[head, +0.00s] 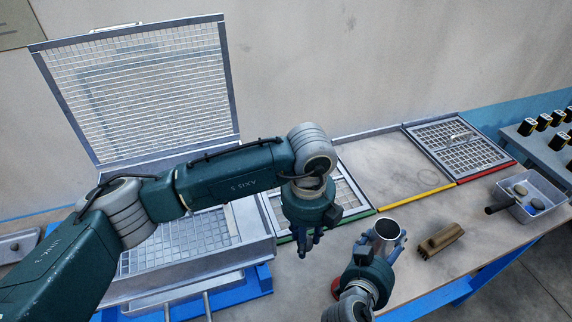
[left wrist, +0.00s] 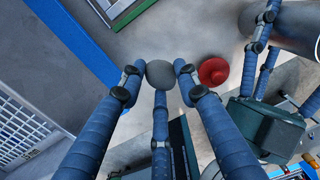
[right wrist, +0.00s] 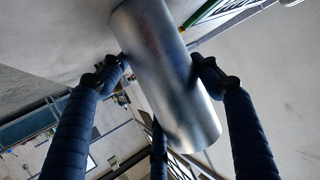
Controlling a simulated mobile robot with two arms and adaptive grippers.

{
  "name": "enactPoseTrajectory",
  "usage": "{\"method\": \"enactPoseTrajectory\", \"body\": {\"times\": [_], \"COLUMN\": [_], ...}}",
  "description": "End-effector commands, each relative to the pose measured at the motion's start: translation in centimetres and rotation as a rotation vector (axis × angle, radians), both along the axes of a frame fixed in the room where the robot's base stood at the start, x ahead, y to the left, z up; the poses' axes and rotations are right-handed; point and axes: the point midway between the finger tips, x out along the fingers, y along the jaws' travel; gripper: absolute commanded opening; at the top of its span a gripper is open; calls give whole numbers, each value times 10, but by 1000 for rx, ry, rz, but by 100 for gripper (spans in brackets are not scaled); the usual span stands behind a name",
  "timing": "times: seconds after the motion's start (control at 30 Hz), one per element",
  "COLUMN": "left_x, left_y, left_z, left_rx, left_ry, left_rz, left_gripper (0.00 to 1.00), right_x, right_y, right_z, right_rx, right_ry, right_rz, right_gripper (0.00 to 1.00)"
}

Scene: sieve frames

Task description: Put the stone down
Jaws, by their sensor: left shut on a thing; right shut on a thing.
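The grey, rounded stone (left wrist: 160,74) sits between the fingertips of my left gripper (left wrist: 160,78) in the left wrist view. The gripper is shut on it above the pale worktop. In the head view my left gripper (head: 304,242) points down beside the sieve box, and I cannot make out the stone there. My right gripper (head: 388,246) is shut on a shiny metal cylinder (head: 384,230) with an open top. The cylinder (right wrist: 168,75) fills the middle of the right wrist view, between the fingers.
A red round object (left wrist: 214,71) lies on the worktop just right of the stone. A sieve box (head: 200,275) with a raised mesh lid (head: 140,90) stands left. Grid frames (head: 458,145) line the back.

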Motion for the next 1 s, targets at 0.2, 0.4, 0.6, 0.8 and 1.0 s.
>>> {"method": "enactPoseTrajectory", "body": {"times": [0.2,0.4,0.6,0.8,1.0], "left_x": [-1,-1,-1,-1,0], "left_y": [0,0,0,0,0], "left_z": [-22,-56,-71,-98,-101], "left_rx": [3,2,1,2,1], "left_ry": [5,4,3,4,1], "left_rz": [3,2,2,3,2], "left_gripper": [1,1,1,1,1], "right_x": [-1,-1,-1,-1,-1], "right_y": [1,0,0,0,0], "right_z": [-2,-2,-2,-2,-2], "right_rx": [3,2,3,3,3], "right_ry": [4,5,4,4,4], "right_rz": [0,-1,0,0,0], "right_gripper": [6,6,6,6,6]}}
